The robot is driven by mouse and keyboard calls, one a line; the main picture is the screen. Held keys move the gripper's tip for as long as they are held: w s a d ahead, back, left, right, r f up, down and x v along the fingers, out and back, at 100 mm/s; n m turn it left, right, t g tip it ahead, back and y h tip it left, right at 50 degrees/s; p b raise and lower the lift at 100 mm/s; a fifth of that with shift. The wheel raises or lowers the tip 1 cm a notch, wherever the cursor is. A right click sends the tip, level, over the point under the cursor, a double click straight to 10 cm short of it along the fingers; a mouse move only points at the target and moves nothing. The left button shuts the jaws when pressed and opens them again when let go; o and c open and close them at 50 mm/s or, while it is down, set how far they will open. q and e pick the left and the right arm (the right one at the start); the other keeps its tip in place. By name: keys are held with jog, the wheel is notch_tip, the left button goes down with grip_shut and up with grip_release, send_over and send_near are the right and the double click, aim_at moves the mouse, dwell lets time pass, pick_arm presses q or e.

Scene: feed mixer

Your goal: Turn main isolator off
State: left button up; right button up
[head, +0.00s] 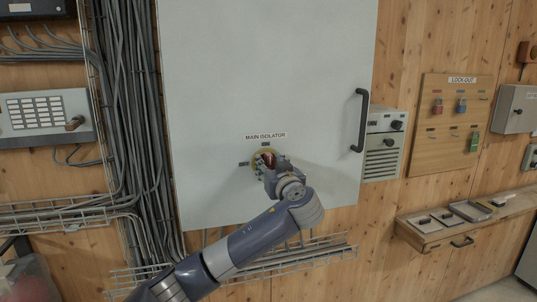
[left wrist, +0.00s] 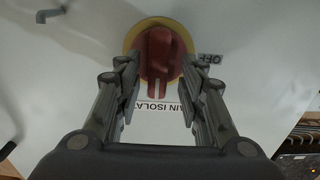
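The main isolator is a red rotary knob (head: 268,158) on a yellow disc, mounted on a grey cabinet door (head: 210,80) under a "MAIN ISOLATOR" label. In the left wrist view, the red knob (left wrist: 158,55) lies between my left gripper's fingers, its white mark pointing down toward the upside-down label. An "OFF" label (left wrist: 212,58) is right of the disc there. My left gripper (head: 268,170) is at the knob in the head view and partly hides it. Its fingers (left wrist: 159,68) are spread either side of the knob; contact is not clear. My right gripper is out of view.
A black door handle (head: 359,120) stands out to the right. Cables (head: 135,110) run down the left, and a wire tray (head: 290,258) lies below. A lock-out board (head: 450,125) and a shelf (head: 470,218) are farther right.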

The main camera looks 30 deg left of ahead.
pick_arm(q)
jog(key=shift+p+x, duration=0.3)
jog(key=shift+x, duration=0.5)
jog(key=shift+w, duration=0.25)
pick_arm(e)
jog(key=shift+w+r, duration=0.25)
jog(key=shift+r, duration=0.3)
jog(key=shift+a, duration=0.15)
pick_arm(q)
grip_shut()
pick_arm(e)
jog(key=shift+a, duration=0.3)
pick_arm(q)
jog(key=shift+f, duration=0.1)
